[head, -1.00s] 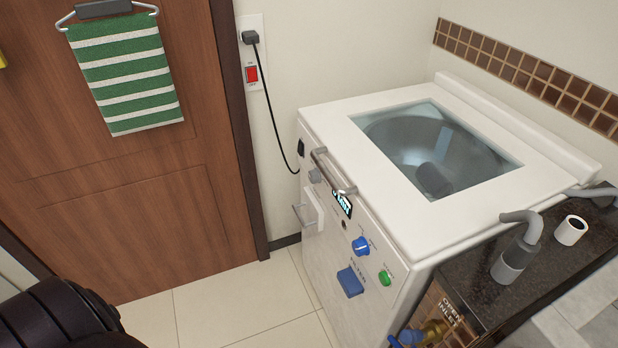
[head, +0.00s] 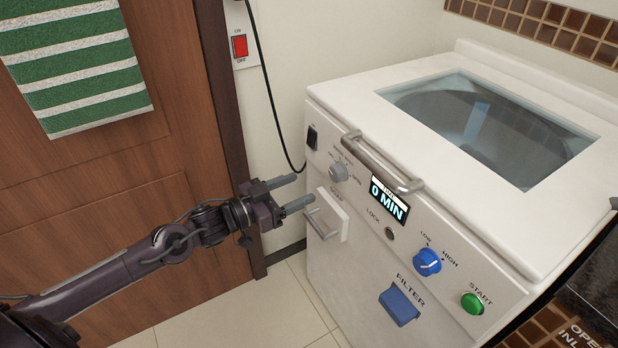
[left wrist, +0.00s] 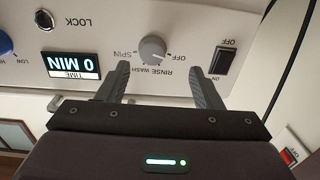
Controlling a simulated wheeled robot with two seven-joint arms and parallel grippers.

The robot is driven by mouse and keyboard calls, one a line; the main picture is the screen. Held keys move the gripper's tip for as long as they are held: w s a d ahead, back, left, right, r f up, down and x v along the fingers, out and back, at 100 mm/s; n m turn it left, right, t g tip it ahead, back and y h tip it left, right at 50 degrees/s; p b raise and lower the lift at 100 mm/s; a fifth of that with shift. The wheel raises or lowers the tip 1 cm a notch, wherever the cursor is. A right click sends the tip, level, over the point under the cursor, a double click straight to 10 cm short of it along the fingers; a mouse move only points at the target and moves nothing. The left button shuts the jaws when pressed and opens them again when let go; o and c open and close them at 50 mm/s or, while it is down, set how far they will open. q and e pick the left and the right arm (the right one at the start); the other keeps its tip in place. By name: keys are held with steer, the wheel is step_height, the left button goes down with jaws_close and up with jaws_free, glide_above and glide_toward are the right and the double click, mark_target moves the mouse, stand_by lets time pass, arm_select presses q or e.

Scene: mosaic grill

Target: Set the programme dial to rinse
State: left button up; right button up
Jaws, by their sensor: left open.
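The programme dial (head: 338,172) is a small grey knob on the left of the washing machine's front panel. In the left wrist view the dial (left wrist: 152,48) has OFF, WASH, RINSE and SPIN around it. Its pointer seems to face the OFF side, but is too small to be sure. My left gripper (head: 305,188) is open and empty, in front of the panel, left of and slightly below the dial in the head view. In the left wrist view its fingers (left wrist: 163,72) straddle the dial's direction, apart from it.
A bar handle (head: 380,163), a display (head: 388,202) reading 0 MIN and a power switch (head: 312,137) are near the dial. The soap drawer (head: 327,217) juts out below. A blue knob (head: 427,262), green start button (head: 472,303) and blue filter handle (head: 398,306) are further right.

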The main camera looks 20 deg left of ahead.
mark_target(333, 174)
arm_select(q)
steer(key=x, duration=0.5)
steer(key=r+x, duration=0.1)
steer(key=x, duration=0.1)
steer(key=shift+s+d+b, duration=0.15)
steer(key=shift+d+b, duration=0.2)
steer(key=shift+d, duration=0.1)
steer(key=shift+w+d, duration=0.3)
arm_select(e)
steer(key=r, duration=0.3)
steer(key=shift+w+a+r, duration=0.15)
steer(key=shift+w+a, duration=0.15)
arm_select(q)
steer(key=c, duration=1)
